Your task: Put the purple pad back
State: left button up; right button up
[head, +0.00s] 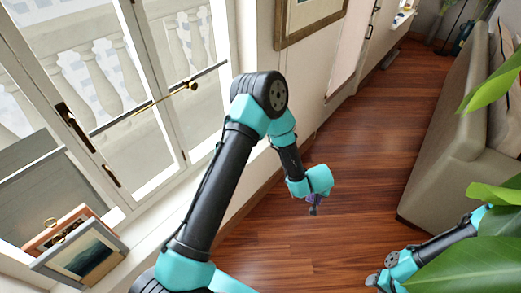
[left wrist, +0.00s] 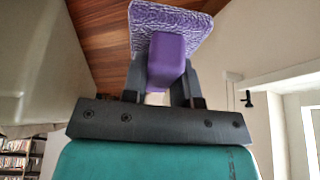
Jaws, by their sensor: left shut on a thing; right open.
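The purple pad shows large in the left wrist view, with a white-and-purple textured face (left wrist: 180,20) and a plain purple grip block (left wrist: 166,62). My left gripper (left wrist: 163,85) is shut on that block, one dark finger on each side. In the head view my left gripper (head: 314,208) hangs over the wooden floor, and only a small bit of purple shows there; the arm's teal wrist hides most of the pad. My right gripper (head: 374,282) is open and empty at the bottom right, partly behind leaves. The place the pad belongs cannot be made out.
A window (head: 140,85) with a brass-handled bar fills the left. Small framed pictures (head: 80,258) lean below it. A beige sofa (head: 445,160) stands at the right. Green leaves (head: 470,265) cover the lower right. The wooden floor (head: 370,130) between wall and sofa is clear.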

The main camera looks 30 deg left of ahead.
pick_arm(q)
jog(key=a+r+n+g+y, duration=0.1)
jog(key=a+n+g+y, duration=0.2)
jog(key=a+n, duration=1.2)
jog(key=w+a+y, duration=0.1)
jog(key=a, duration=1.5)
jog(key=shift+n+g, duration=0.3)
jog(key=shift+n, duration=0.1)
jog(key=w+a, duration=0.2)
jog(key=w, duration=0.2)
jog(key=w+a+f, duration=0.1)
jog(key=w+a, duration=0.2)
jog(key=w, duration=0.1)
jog(key=w+a, duration=0.3)
jog(key=w, duration=0.2)
jog(key=shift+w+f, duration=0.1)
jog(key=shift+f, duration=0.05)
jog(key=shift+w+a, duration=0.1)
jog(key=shift+w+f, duration=0.1)
jog(key=shift+f, duration=1.65)
